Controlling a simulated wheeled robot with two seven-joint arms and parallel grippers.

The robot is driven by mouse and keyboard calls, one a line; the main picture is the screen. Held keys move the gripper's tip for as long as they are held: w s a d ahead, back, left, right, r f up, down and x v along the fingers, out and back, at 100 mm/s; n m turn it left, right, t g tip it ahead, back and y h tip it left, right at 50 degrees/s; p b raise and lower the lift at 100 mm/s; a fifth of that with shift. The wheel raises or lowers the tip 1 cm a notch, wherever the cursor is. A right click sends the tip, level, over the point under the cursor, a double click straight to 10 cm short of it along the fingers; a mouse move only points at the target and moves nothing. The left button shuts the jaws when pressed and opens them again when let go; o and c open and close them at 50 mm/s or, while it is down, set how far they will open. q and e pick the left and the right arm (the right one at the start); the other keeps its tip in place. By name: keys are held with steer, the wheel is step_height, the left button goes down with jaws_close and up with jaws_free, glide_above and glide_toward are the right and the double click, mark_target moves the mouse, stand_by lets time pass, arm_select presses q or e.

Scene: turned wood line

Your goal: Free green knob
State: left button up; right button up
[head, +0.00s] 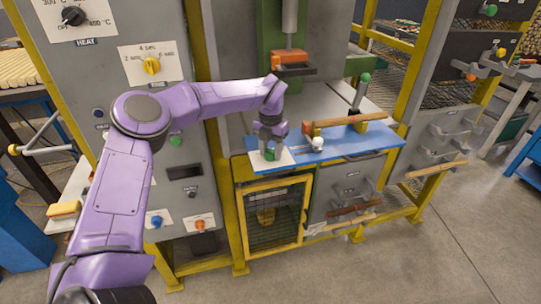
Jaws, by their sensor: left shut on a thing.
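My left gripper (271,146) points down at the left end of a blue board. It is shut on the green knob (270,155), which shows between and below its fingers. The knob stands over a white plate (285,160) on that board. The gripper hides much of the knob, and I cannot tell whether the knob is still joined to the plate. My right gripper is not in view.
The blue board (345,146) carries a white knob (317,144) and a wooden bar with a reddish end (308,128). A green-topped lever (362,90) rises behind it. An orange-and-black press part (292,62) hangs above. A yellow-framed mesh door (270,217) is below.

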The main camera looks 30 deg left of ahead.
mark_target(271, 150)
arm_select(q)
steer(key=shift+n+b, duration=1.4)
steer(key=shift+n, duration=0.9)
steer(key=o, duration=1.1)
steer(key=shift+c, duration=0.2)
step_height(271, 150, up, 10)
steer(key=shift+r, duration=0.25)
